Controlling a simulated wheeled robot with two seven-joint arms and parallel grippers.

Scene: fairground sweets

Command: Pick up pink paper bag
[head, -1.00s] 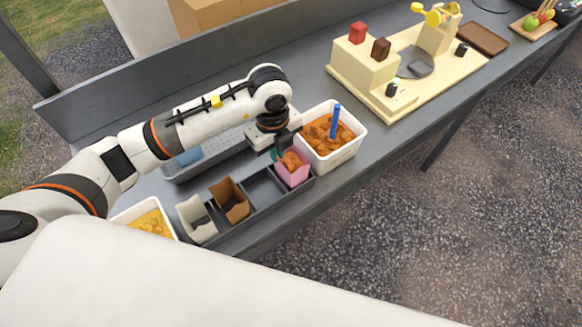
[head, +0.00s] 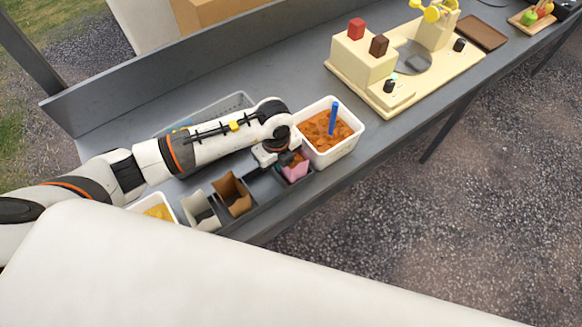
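My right gripper is not in view.
A white tub of orange-brown pieces with a blue handle (head: 333,117) stands close behind the bag. A brown bag (head: 233,194) and a whitish bag (head: 201,211) sit left in the holder. A grey tray (head: 238,101) lies behind my arm. A cream machine (head: 365,70) stands farther right.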

